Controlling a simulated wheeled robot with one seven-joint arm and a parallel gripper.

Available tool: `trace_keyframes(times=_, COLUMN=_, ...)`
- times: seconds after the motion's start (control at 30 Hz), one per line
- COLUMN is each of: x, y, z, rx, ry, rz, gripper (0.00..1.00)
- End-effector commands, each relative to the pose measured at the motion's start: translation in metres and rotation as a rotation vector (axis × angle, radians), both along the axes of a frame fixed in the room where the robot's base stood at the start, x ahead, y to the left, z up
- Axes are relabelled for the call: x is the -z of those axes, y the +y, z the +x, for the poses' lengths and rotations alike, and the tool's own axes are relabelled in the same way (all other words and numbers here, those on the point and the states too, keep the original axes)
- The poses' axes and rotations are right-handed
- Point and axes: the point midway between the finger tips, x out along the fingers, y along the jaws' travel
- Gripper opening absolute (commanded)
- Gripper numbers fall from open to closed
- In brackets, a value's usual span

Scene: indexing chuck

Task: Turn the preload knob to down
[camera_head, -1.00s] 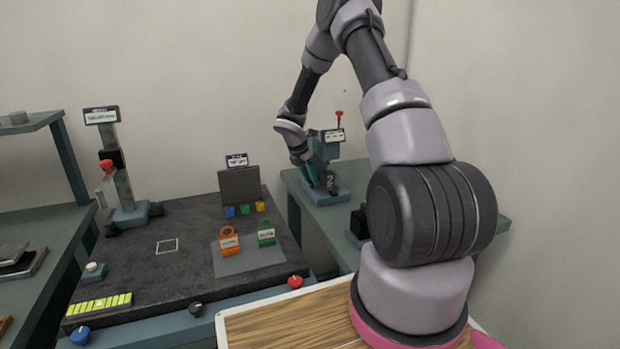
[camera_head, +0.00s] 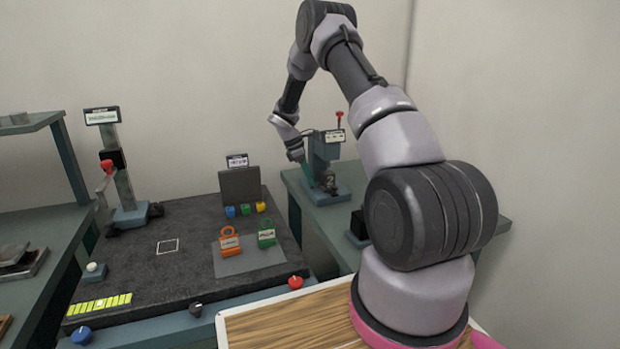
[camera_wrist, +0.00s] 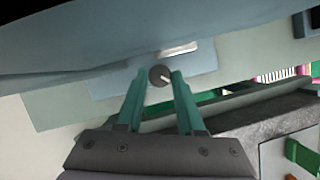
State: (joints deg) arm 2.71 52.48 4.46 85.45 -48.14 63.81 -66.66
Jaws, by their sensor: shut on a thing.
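My gripper (camera_wrist: 160,80) is at the left side of a blue-grey machine (camera_head: 324,160) on the right-hand bench. In the wrist view its green fingers are closed around a small dark round knob (camera_wrist: 160,76), one finger on each side. The knob has a short white pointer line that lies roughly toward the right of that view. In the head view my gripper (camera_head: 304,167) hides the knob, and no lettering beside it can be read.
The machine has a red-topped lever (camera_head: 339,118) and a dark part marked 2 (camera_head: 329,182).

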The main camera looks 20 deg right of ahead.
Motion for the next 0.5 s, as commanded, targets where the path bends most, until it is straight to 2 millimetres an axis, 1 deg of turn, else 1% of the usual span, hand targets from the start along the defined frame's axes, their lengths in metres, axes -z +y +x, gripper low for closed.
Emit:
trace_keyframes(times=0.2, x=0.0004, y=0.0, z=0.0024, rx=0.195, ry=-0.001, rz=0.001, gripper=0.0)
trace_keyframes(times=0.5, x=0.0002, y=-0.001, z=0.0038, rx=0.396, ry=-0.001, rz=0.002, gripper=0.0)
